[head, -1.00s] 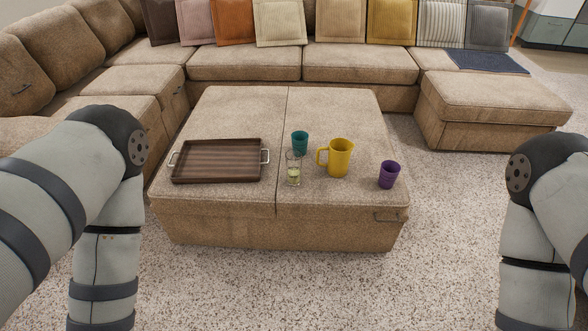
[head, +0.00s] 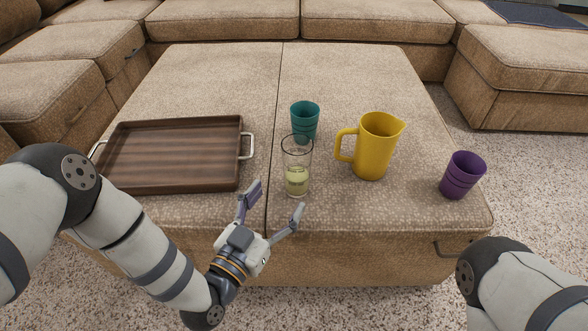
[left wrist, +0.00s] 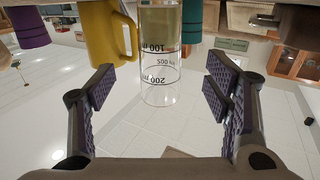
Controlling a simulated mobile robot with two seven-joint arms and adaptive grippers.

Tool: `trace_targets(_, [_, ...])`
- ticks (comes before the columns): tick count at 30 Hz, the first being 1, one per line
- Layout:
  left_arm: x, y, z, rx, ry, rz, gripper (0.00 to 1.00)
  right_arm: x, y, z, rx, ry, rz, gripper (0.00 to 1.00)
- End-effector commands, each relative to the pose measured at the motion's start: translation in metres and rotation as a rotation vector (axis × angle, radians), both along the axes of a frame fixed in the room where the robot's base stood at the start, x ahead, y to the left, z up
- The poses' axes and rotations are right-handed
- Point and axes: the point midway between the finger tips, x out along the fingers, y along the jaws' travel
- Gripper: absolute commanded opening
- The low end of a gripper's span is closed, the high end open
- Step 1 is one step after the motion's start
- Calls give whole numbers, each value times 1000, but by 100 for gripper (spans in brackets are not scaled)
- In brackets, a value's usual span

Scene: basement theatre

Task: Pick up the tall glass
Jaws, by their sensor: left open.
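The tall glass (head: 297,181) is clear, with measuring marks and pale yellow-green liquid in its lower part. It stands upright on the ottoman, just in front of the teal cup (head: 305,115). My left gripper (head: 277,200) is open and empty at the ottoman's front edge, its fingers pointing toward the glass but short of it. In the left wrist view, whose scene appears upside down, the glass (left wrist: 160,50) shows beyond and between the spread fingers (left wrist: 162,84). Of my right arm, only part shows at the lower right; its gripper is out of view.
A yellow pitcher (head: 375,150) stands right of the glass, its handle toward the glass. A purple cup (head: 462,176) is farther right. A brown tray (head: 170,188) with metal handles lies left. The back of the ottoman (head: 220,75) is clear; sofa sections surround it.

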Motion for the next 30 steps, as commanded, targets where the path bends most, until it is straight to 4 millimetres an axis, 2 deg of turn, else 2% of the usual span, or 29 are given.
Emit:
trace_targets(1, [9, -5, -3, -1, 0, 0, 71, -1, 0, -5, 1, 7, 1, 40])
trace_targets(13, [66, -32, 0, 0, 8, -1, 71, -10, 1, -23, 4, 47, 4, 40])
trace_targets(21, [72, -35, 4, 1, 7, -1, 71, -11, 0, -22, 4, 49, 5, 40])
trace_targets(23, [72, -35, 4, 1, 7, -1, 60, -10, 0, -22, 4, 49, 5, 40])
trace_targets(30, [71, -35, 3, 2, 8, 0, 7, -10, 0, -23, 3, 48, 5, 40])
